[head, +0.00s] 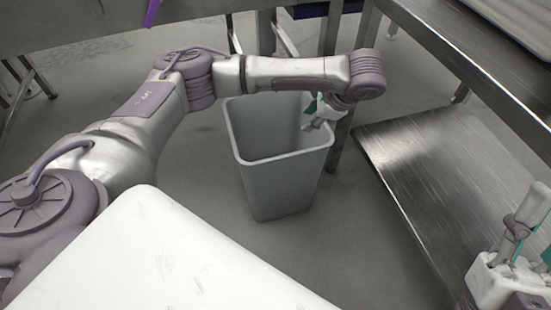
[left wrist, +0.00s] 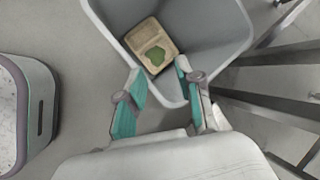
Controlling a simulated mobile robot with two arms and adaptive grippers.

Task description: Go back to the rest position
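My left gripper (head: 318,115) hangs over the mouth of a grey bin (head: 282,185) at the end of my left arm. In the left wrist view its two teal-lined fingers (left wrist: 160,70) are apart with nothing between them. A tan box (left wrist: 138,43) with a green patch in it lies inside the bin (left wrist: 208,22), beyond the fingertips.
A steel table with a lower shelf (head: 430,170) stands right of the bin, close to my left gripper. Table legs (head: 338,140) stand just behind it. Open grey floor (head: 385,250) lies in front of and right of the bin.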

